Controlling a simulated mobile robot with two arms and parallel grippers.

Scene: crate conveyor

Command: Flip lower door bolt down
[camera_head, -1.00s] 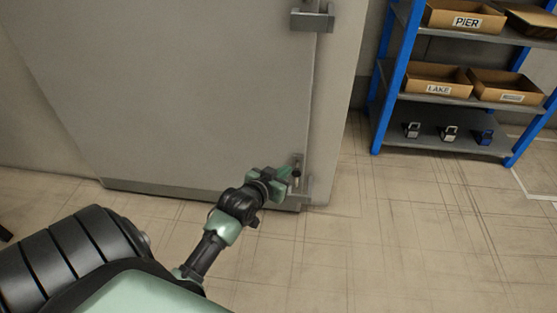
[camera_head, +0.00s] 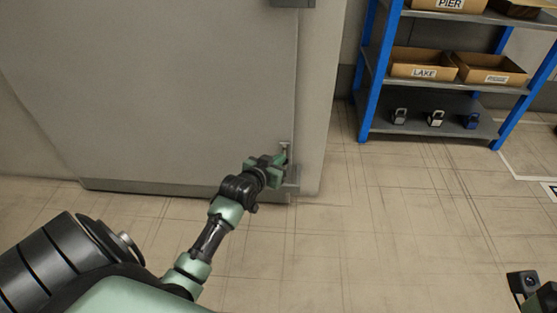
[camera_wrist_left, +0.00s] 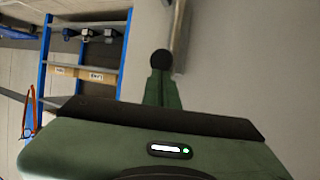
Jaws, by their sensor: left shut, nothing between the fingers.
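The large grey door (camera_head: 160,90) stands shut at the left of the head view. The lower door bolt (camera_head: 285,147) is a small metal fitting near the door's bottom right edge, partly hidden behind my gripper. My left gripper (camera_head: 283,161) is at the bolt, with its fingers shut and nothing between them. In the left wrist view, the closed green fingertips (camera_wrist_left: 161,76) lie against or just beside a round black knob (camera_wrist_left: 161,60); I cannot tell if they touch. A black and green part of my right arm shows at the lower right corner; its fingers are not visible.
A metal bracket (camera_head: 292,3) sits higher on the door edge. A blue-framed shelf (camera_head: 372,85) with labelled cardboard boxes and several padlocks stands at the right. The tiled floor (camera_head: 400,230) in front is clear.

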